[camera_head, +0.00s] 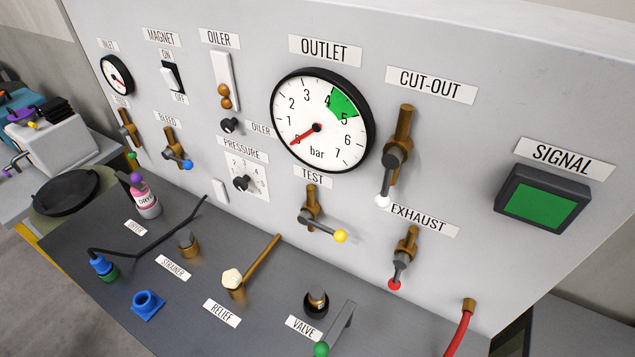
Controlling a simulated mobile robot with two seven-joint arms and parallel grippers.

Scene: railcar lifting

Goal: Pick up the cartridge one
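A pink and white canister (145,196) with a purple top and dark lettering on its side stands upright at the left of the dark bench, close to the panel. It looks like the cartridge, though its lettering is only partly readable. A label reading DRYER (135,227) lies on the bench in front of it. No gripper shows in the head view, and nothing is seen touching the canister.
A black hose (150,249) crosses the dark bench (185,328) in front of the canister. A blue-green fitting (103,268), a blue part (148,304), brass strainer (187,243), relief valve (233,280) and panel levers stand around. A grey box (55,140) sits at far left.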

